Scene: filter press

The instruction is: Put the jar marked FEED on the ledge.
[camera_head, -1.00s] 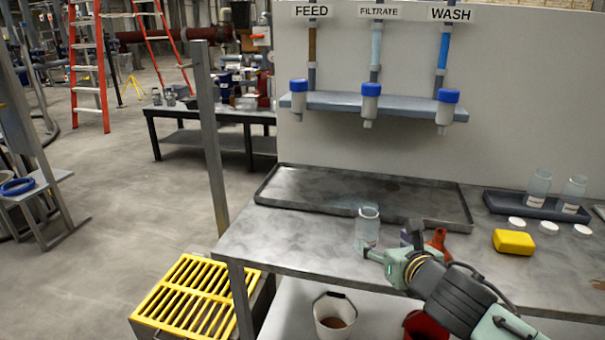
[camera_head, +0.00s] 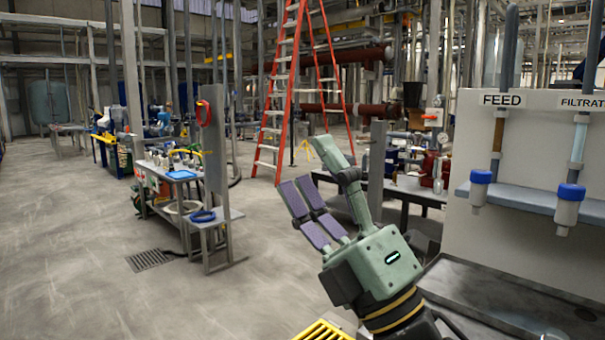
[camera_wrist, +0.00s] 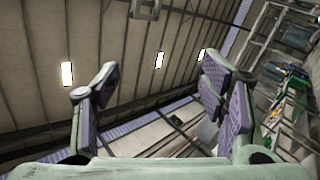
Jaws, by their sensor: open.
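My gripper (camera_head: 306,168) is raised in the head view, its fingers spread and pointing up and to the left. It is open and empty. In the wrist view, its fingers (camera_wrist: 155,82) stand wide apart with only the ceiling and beams between them. No jar marked FEED can be made out in either current view. A grey ledge (camera_head: 540,198) runs along the pale panel at the right, under the FEED sign (camera_head: 502,100). Two blue-topped fittings (camera_head: 480,188) are at this ledge. My gripper is well left of the ledge, with nothing touching it.
The dark tray (camera_head: 485,300) on the bench is partly visible at lower right. A dark table (camera_head: 405,192) with bottles stands behind my gripper. A red ladder (camera_head: 285,90) stands farther back. A small stand with a blue ring (camera_head: 203,216) is at left. The floor at left is mostly clear.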

